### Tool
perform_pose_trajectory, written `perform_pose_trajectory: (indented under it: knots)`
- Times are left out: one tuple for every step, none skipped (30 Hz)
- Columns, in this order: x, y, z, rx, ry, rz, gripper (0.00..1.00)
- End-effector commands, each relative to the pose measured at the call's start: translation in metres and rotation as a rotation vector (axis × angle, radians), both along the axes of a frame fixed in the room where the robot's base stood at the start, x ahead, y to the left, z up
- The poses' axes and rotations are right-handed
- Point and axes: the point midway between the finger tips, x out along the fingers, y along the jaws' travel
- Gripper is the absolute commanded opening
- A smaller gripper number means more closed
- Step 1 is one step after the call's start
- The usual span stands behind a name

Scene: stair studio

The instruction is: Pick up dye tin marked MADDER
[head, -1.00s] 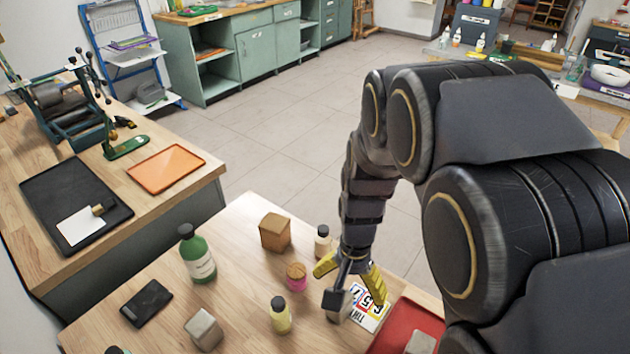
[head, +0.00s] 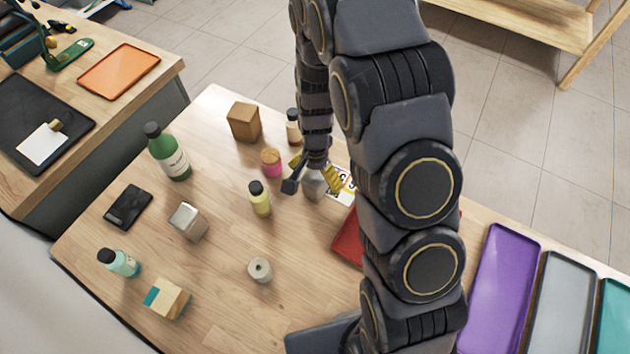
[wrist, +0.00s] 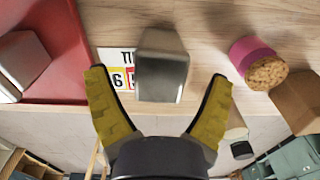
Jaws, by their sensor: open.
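A plain grey metal tin (wrist: 161,66) stands between the two yellow fingers of my gripper (wrist: 159,77) in the wrist view, apart from both. In the head view the same tin (head: 314,188) shows just below my gripper (head: 315,172), partly covered by it. My gripper is open and empty. A second grey tin (head: 188,221) stands farther left on the table. A third grey tin (wrist: 22,60) is on the red tray (wrist: 70,50). I can read no MADDER marking on any tin; the labels are hidden or turned away.
A pink jar with a cork lid (head: 271,163), a yellow bottle (head: 260,199), a wooden block (head: 244,122) and a dark-capped bottle (head: 293,127) stand close by. My arm covers part of the red tray. The table's front middle is fairly clear.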

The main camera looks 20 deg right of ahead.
Motion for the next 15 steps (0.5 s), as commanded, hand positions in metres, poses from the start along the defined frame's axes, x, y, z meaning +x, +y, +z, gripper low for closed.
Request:
perform_pose_trajectory:
  knots:
    - [-0.0011, 0.0001, -0.008, 0.0, 0.004, 0.0, 0.83]
    - [-0.001, 0.0001, -0.0111, 0.0, 0.004, 0.001, 0.83]
    - [-0.0008, 0.0, -0.0138, 0.0, 0.003, 0.001, 0.83]
    - [-0.0006, 0.0, -0.0151, -0.001, 0.002, 0.001, 0.83]
    - [-0.0005, 0.0, -0.0157, 0.0, 0.001, 0.001, 0.83]
    - [-0.0002, 0.0, -0.016, -0.001, 0.001, 0.001, 0.83]
    - [-0.0001, -0.0001, -0.0158, 0.0, 0.0, 0.001, 0.83]
    - [0.0, -0.0001, -0.0156, 0.0, 0.0, 0.001, 0.83]
    - [0.0001, -0.0001, -0.0155, 0.0, 0.0, 0.001, 0.83]
    - [0.0001, -0.0001, -0.0154, 0.0, 0.0, 0.001, 0.83]
    - [0.0, -0.0001, -0.0154, 0.0, 0.0, 0.001, 0.77]
    - [0.0001, -0.0001, -0.0154, 0.0, 0.0, 0.001, 0.6]
    - [0.0001, -0.0001, -0.0154, 0.0, 0.0, 0.001, 0.47]
    - [0.0, -0.0001, -0.0154, 0.0, 0.0, 0.001, 0.35]
    - [0.0, -0.0001, -0.0154, 0.0, 0.0, 0.001, 0.18]
